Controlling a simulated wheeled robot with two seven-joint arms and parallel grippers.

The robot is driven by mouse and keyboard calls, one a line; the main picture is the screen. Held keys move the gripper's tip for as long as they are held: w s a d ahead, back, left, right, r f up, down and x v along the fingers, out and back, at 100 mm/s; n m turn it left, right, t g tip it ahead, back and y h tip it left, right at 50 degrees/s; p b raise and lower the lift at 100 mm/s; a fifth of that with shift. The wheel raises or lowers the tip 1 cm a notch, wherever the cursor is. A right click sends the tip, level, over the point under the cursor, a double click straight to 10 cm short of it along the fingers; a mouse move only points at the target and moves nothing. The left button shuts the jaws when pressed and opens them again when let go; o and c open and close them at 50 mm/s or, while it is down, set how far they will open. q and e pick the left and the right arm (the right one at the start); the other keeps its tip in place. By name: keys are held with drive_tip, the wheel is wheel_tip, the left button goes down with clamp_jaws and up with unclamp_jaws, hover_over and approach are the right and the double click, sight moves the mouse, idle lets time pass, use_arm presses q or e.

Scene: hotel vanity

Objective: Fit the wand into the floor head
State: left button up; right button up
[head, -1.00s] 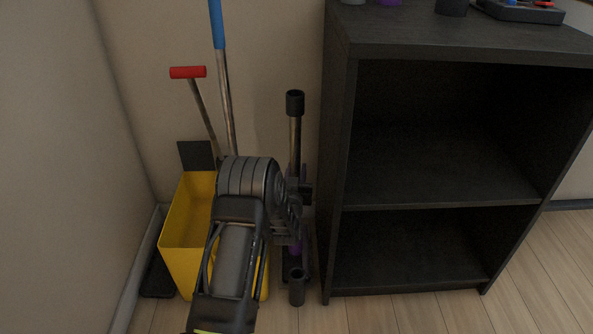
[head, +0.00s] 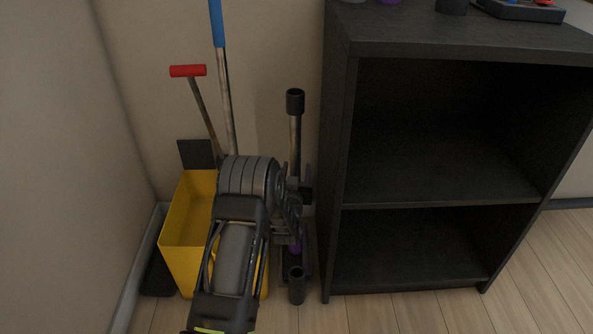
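The wand (head: 295,145) is a thin metal tube with a black collar on top, standing upright against the wall just left of the dark shelf. My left gripper (head: 297,207) is at its lower half, largely hidden behind my own wrist, so I cannot tell whether its fingers are closed on the tube. Below it, near the floor, is a purple part (head: 296,244). A short dark upright socket (head: 297,287), seemingly part of the floor head, stands at the front on the floor. The wand's lower end is hidden, so its contact with the floor head cannot be seen. My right gripper is out of view.
A yellow bucket (head: 177,240) stands left of and behind my arm. A blue-handled pole (head: 218,25) and a red-handled tool (head: 188,71) lean there. The black shelf unit (head: 342,200) closely bounds the right side. Open wood floor lies in front.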

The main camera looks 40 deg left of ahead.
use_arm(q)
drive_tip(key=shift+s+d+p, duration=0.25)
drive_tip(key=shift+s+p, duration=0.1)
drive_tip(key=shift+s, duration=0.1)
drive_tip(key=v, duration=0.6)
drive_tip(key=shift+s+d+p, duration=0.2)
drive_tip(key=shift+s+p, duration=0.15)
drive_tip(key=shift+p, duration=0.05)
idle(0.4)
